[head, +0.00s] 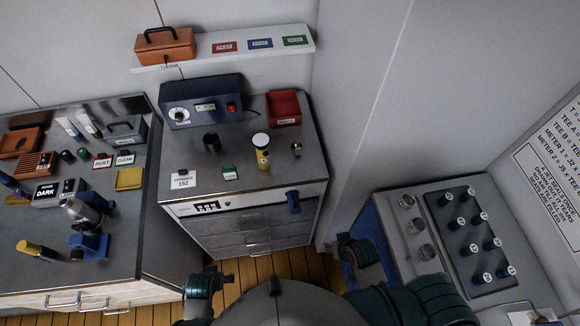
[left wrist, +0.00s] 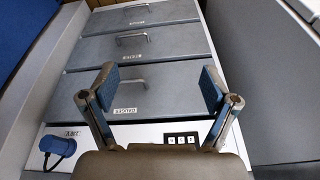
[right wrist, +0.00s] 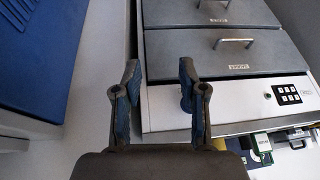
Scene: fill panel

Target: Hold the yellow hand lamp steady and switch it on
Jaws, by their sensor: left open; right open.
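The yellow hand lamp (head: 262,157) stands upright on the grey top of the middle cabinet (head: 238,179), its pale round head up and a small dark spot on its side. My left gripper (head: 207,279) is open and empty, low in front of the cabinet; its spread fingers also show in the left wrist view (left wrist: 156,86). My right gripper (head: 356,248) is low at the right, apart from the lamp; it is open and empty in the right wrist view (right wrist: 160,80). Neither wrist view clearly shows the lamp.
Near the lamp are a black cup (head: 212,142), a red bin (head: 284,106), a small brass-coloured item (head: 295,147), a green-marked block (head: 230,172) and a blue dial box (head: 202,102). A blue handle (head: 293,201) juts from the cabinet front. A cluttered bench (head: 100,215) stands left.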

